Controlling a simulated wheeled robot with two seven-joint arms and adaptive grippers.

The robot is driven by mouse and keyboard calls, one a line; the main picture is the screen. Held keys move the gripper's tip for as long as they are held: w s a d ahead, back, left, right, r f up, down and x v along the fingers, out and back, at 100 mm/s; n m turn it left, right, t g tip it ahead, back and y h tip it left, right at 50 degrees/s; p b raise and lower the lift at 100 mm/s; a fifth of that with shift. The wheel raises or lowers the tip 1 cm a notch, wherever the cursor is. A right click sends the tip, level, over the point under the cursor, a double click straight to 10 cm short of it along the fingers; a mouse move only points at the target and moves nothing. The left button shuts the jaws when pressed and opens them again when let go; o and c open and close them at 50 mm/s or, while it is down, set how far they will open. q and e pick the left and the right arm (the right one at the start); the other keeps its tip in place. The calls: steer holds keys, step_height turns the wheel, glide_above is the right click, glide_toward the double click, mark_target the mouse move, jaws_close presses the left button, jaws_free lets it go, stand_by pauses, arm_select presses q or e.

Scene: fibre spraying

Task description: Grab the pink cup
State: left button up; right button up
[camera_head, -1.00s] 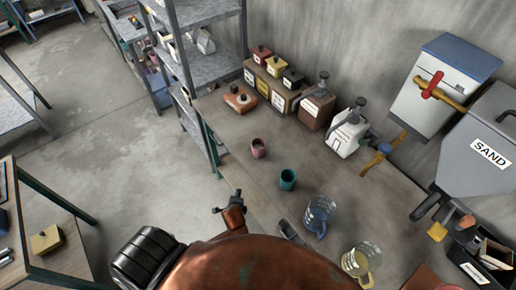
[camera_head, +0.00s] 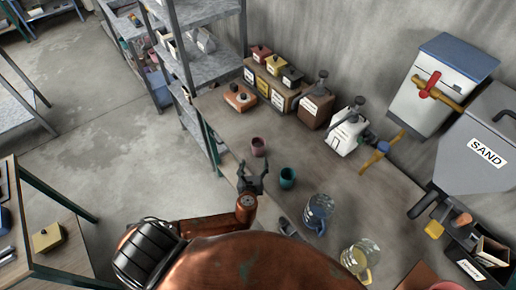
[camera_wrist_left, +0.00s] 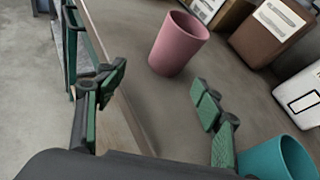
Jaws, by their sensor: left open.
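The pink cup (camera_head: 258,147) stands upright on the wooden bench (camera_head: 226,125). In the left wrist view the pink cup (camera_wrist_left: 178,44) is beyond the fingertips, a little right of the middle. My left gripper (camera_head: 252,168) is open and empty at the bench's near edge, just short of the cup and apart from it. In the left wrist view its green-padded fingers (camera_wrist_left: 160,88) are spread wide. My right gripper is not in view.
A teal cup (camera_head: 287,178) stands close to the right of my left gripper, also in the left wrist view (camera_wrist_left: 278,160). A blue jug (camera_head: 318,213) and a clear jug (camera_head: 358,258) stand further right. Boxes with lids (camera_head: 284,90) line the bench's back.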

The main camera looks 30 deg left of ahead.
mark_target(258, 152)
arm_select(q)
steer(key=w+m, duration=0.2)
steer(key=shift+d+r+m+t, duration=0.15)
steer(key=shift+r+m+t, duration=0.15)
steer(key=shift+m+t, duration=0.1)
steer(key=x, duration=0.7)
steer(key=shift+w+a+r, duration=0.2)
steer(key=shift+w+a, duration=0.05)
steer(key=shift+c, duration=0.2)
steer(key=c, duration=1.2)
steer(key=shift+r, duration=0.2)
